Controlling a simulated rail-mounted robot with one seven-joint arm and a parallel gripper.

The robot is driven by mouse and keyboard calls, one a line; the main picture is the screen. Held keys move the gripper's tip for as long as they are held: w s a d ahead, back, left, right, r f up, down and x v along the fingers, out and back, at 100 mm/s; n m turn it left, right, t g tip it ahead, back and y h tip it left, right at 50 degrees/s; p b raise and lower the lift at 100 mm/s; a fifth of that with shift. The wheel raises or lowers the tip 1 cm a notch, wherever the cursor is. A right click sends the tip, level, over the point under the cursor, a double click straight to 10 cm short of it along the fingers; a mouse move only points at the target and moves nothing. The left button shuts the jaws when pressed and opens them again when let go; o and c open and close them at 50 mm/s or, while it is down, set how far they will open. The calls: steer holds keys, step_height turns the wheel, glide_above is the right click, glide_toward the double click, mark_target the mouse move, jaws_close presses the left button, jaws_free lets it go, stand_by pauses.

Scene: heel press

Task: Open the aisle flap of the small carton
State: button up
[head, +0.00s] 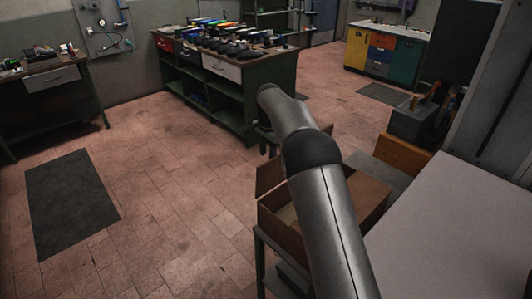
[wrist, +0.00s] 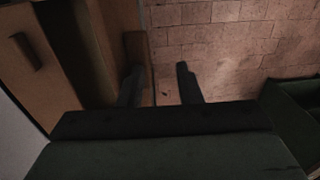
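The small carton (head: 284,226) stands open on a low stand, partly hidden behind my arm in the head view. One brown flap (head: 268,176) stands up at its far left side, and another panel shows to the right of my arm. In the wrist view the carton (wrist: 95,35) fills the upper left, with a dark interior. My gripper (wrist: 158,86) is open, its two dark fingers apart. A thin brown panel edge (wrist: 150,50) shows between the fingers, with floor on the right. I cannot tell whether either finger touches it. In the head view my gripper (head: 267,143) is mostly hidden by the arm.
A green workbench (head: 255,92) with several shoes stands beyond the carton. A pale tabletop (head: 455,235) is at the right, with a brown box (head: 401,154) behind it. A dark mat (head: 70,203) lies on the open floor at left.

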steer(key=shift+s+d+f, duration=0.1)
steer(key=shift+s+f, duration=0.1)
steer(key=shift+f, duration=0.45)
step_height(320, 180, up, 19)
steer(key=shift+s+d+f, duration=0.15)
steer(key=shift+s, duration=0.3)
